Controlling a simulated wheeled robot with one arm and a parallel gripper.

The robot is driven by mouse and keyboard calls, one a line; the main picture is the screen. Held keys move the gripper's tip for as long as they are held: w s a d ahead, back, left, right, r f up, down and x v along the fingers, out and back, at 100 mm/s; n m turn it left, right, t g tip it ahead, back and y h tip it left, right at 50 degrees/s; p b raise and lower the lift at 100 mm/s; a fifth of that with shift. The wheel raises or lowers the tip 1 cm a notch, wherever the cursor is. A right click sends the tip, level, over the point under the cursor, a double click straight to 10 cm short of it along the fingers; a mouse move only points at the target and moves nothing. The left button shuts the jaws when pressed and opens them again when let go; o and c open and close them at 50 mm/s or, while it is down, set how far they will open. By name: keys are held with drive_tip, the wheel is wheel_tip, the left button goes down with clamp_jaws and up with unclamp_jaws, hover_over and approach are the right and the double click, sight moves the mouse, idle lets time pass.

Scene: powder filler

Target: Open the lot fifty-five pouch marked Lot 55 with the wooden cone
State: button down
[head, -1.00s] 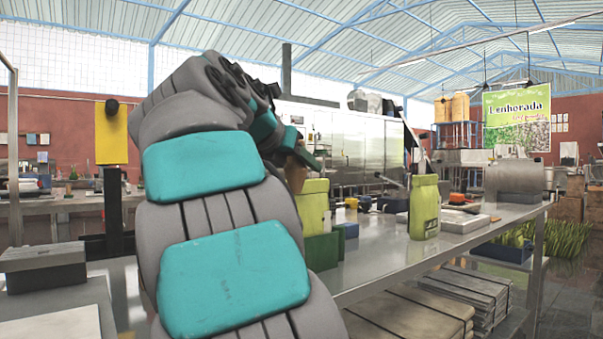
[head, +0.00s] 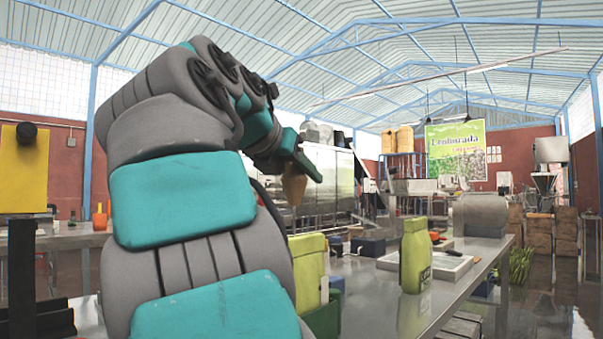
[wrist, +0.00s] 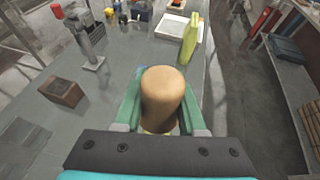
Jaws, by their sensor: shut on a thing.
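My gripper (head: 299,168) is shut on the tan wooden cone (head: 294,190), which hangs below the fingers in the head view. The wrist view shows the cone (wrist: 162,96) between the two green fingers. A yellow-green pouch (head: 308,262) stands upright in a green holder (head: 325,318), below the cone in the head view and apart from it. My arm partly hides this pouch. Another yellow-green pouch (head: 414,258) stands upright to the right on the bench and also shows in the wrist view (wrist: 190,42). It has a dark label too small to read.
The steel bench (head: 390,318) carries a white tray (head: 450,266) and small blue boxes (head: 373,246). The wrist view shows a metal stand (wrist: 85,38) and a brown block (wrist: 61,92) to the left. Bare bench lies between them and the cone.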

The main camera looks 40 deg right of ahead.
drive_tip(key=shift+f, duration=2.1)
drive_tip(key=shift+f, duration=0.8)
idle(1.0)
wheel_tip(320, 180, up, 6)
drive_tip(key=shift+r, duration=0.25)
idle(0.6)
idle(1.0)
